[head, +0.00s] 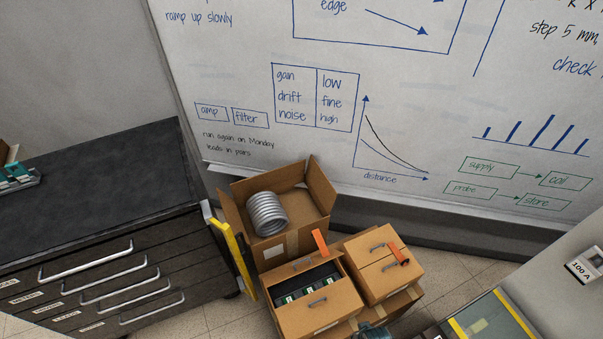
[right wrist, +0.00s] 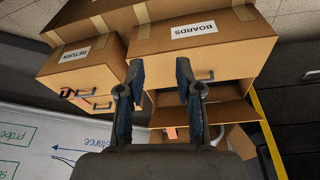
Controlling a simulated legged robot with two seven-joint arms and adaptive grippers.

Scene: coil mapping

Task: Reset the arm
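My right gripper (right wrist: 159,72) shows in the right wrist view with its two dark fingers spread apart. Nothing is held between them. A cardboard box labelled BOARDS (right wrist: 228,46) lies beyond the fingertips; I cannot tell whether they touch it. A box labelled RETURN (right wrist: 72,68) is to its left. In the head view a small grey-blue shape at the bottom edge may be part of my right gripper, but too little shows to be sure. My left gripper is in neither view.
In the head view an open carton (head: 318,190) holds a silver coil (head: 267,214). A pulled-out cardboard drawer (head: 325,317) holds several green-marked items. A two-drawer box (head: 378,263) stands beside it. A dark cabinet (head: 90,185) is at left, a whiteboard (head: 420,110) behind.

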